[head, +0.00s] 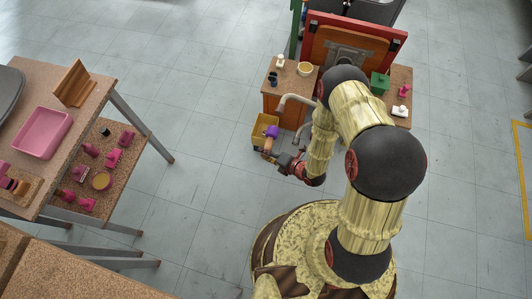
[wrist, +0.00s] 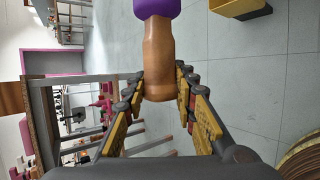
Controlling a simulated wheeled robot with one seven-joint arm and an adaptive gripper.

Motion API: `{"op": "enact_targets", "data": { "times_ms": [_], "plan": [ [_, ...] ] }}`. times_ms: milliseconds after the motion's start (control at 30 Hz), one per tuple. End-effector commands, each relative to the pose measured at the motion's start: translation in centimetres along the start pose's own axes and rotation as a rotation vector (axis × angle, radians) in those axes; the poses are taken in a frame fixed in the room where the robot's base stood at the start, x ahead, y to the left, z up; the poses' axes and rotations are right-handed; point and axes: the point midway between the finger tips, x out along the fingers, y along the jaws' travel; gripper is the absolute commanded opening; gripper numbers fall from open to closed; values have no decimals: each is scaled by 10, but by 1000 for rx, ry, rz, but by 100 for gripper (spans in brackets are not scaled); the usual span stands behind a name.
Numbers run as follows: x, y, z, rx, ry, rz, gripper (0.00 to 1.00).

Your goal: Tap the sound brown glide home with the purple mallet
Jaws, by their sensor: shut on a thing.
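My gripper (head: 277,153) is shut on the handle of the purple mallet (head: 271,131). In the wrist view the mallet's brown handle (wrist: 158,58) stands between the two fingers (wrist: 158,88), with its purple head (wrist: 157,8) cut off at the top edge. In the head view the mallet is held beside the yellow bin, in front of the wooden cabinet. A stripped chair (head: 345,52) with a grey metal frame lies on the cabinet, partly hidden by my arm. A bent grey tube (head: 292,98) reaches out over the cabinet's front. I cannot make out the brown glide.
The yellow bin (head: 259,135) is on the floor. At left, a table (head: 85,110) holds a pink tray (head: 42,133). The floor between is clear.

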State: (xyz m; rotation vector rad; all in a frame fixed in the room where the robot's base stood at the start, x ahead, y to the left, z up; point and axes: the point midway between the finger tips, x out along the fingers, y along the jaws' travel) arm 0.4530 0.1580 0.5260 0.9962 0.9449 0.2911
Motion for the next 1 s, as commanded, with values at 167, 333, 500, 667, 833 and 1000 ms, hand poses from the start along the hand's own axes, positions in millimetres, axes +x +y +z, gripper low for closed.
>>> {"op": "enact_targets", "data": {
  "times_ms": [167, 333, 500, 667, 833, 1000],
  "plan": [
    [-1, 1, 1, -4, -2, 0, 0],
    [3, 0, 10, -3, -3, 0, 0],
    [8, 0, 25, -3, -4, 0, 0],
    [13, 0, 37, -3, -2, 0, 0],
    [14, 0, 42, -1, -1, -2, 0],
    [14, 0, 43, -2, -1, -1, 0]
  ]
}}
